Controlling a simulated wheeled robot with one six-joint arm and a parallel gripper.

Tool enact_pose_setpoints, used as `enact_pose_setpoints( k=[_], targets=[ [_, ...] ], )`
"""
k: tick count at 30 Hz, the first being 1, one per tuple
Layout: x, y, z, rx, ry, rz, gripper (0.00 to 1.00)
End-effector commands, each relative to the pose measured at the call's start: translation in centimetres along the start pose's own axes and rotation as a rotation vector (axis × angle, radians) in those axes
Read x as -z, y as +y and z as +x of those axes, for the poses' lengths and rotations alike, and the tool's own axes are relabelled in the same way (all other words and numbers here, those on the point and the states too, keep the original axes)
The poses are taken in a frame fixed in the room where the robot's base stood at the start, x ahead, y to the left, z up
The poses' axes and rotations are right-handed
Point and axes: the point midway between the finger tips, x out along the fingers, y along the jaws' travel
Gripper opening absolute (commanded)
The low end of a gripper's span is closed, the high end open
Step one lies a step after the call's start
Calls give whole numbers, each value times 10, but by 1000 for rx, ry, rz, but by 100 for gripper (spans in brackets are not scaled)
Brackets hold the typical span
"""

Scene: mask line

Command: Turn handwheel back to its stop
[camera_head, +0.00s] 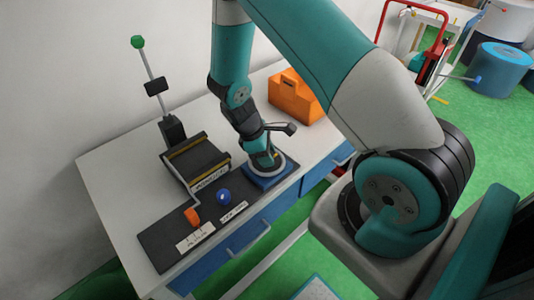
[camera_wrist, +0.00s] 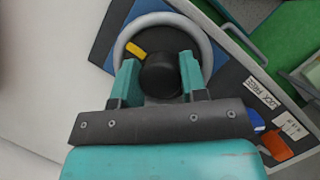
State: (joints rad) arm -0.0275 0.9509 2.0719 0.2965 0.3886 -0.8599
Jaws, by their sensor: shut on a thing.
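The handwheel shows in the wrist view as a light grey ring (camera_wrist: 203,40) around a black disc. A yellow mark (camera_wrist: 135,50) lies on the disc at its upper left. A round black hub or knob (camera_wrist: 161,75) sits between my fingers. My gripper (camera_wrist: 160,76) is shut on this knob, with one teal finger on each side. In the head view my gripper (camera_head: 262,152) points down over the wheel, and the grey rim (camera_head: 279,169) shows on a blue base (camera_head: 266,182). My gripper hides part of the wheel there.
On the black panel are a blue knob (camera_head: 223,196), an orange switch (camera_head: 192,217) and white labels (camera_head: 196,236). A black device (camera_head: 194,164) and a lever with a green ball (camera_head: 138,42) stand left of my gripper. An orange block (camera_head: 297,97) stands behind it.

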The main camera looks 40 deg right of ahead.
Motion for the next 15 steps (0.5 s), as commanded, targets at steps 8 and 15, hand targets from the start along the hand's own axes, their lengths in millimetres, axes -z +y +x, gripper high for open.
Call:
enact_pose_setpoints(
  k=[8,15],
  targets=[
    [1,1,0,-7,3,-7,16],
    [1,1,0,-6,3,-6,56]
  ],
)
